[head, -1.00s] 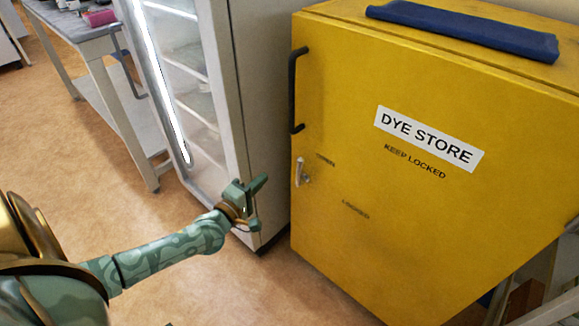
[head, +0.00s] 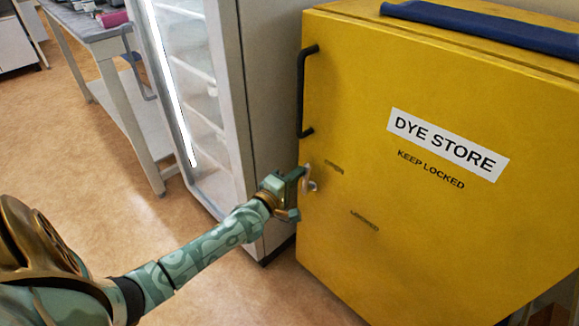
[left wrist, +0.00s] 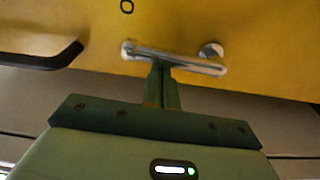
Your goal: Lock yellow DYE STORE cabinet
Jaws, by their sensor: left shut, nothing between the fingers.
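The yellow DYE STORE cabinet (head: 420,240) fills the right of the head view, its door closed. A small metal lock lever (head: 309,176) sits on its left edge, below a black pull handle (head: 301,90). The lever stands roughly upright in the head view, partly hidden by my gripper. My left gripper (head: 297,188) is shut and empty, with its fingertips at the lever. In the left wrist view the bright lever (left wrist: 185,59) lies across just beyond the shut fingertips (left wrist: 163,72); I cannot tell whether they touch. My right gripper is not in view.
A glass-fronted white fridge (head: 262,120) stands close on the cabinet's left. Two small dark labels on the door are too blurred to read. A blue mat (head: 490,25) lies on the cabinet top. A grey table (head: 90,35) stands at the back left. The floor (head: 90,170) in front is clear.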

